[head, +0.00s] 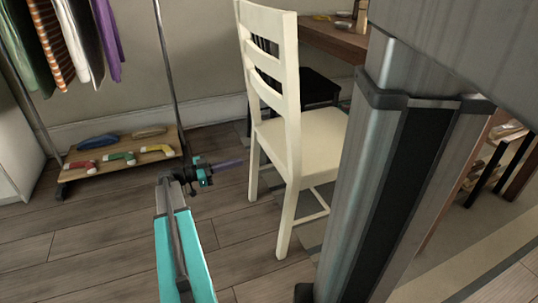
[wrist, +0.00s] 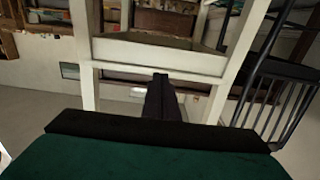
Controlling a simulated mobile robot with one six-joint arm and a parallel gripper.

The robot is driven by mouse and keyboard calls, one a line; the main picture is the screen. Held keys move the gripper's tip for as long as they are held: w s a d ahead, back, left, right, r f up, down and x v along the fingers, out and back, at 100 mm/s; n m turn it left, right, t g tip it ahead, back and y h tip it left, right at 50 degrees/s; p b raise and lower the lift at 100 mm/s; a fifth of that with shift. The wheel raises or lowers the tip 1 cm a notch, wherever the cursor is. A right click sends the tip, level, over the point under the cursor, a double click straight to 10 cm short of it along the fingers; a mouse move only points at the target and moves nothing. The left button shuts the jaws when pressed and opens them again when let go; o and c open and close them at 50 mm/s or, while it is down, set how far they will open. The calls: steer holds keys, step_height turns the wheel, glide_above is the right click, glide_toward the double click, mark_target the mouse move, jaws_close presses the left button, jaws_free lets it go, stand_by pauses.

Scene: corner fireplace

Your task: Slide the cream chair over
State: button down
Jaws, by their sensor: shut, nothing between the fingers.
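The cream chair (head: 318,132) stands upright on the wood floor in the middle of the head view, its slatted back to the left. My gripper (head: 232,164) is left of the chair, low, below seat height. Its fingers point right towards the chair's legs. In the wrist view the shut, empty fingers (wrist: 162,98) point at the space under the cream chair's seat frame (wrist: 155,55), between its legs. I cannot tell whether the fingertips touch the chair. My column hides the chair's right side in the head view.
A black chair (head: 310,86) stands behind the cream chair, beside a brown table (head: 335,38). At the left are a clothes rack with hanging clothes (head: 75,40) and a low wooden shelf of shoes (head: 125,165). The floor at front left (head: 100,255) is clear.

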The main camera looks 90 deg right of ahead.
mark_target(269, 155)
steer(key=x, duration=0.9)
steer(key=shift+s+d+f+b, duration=0.1)
steer(key=shift+s+b, duration=0.2)
steer(key=shift+s+d, duration=0.15)
steer(key=shift+s, duration=0.1)
steer(key=shift+s, duration=0.25)
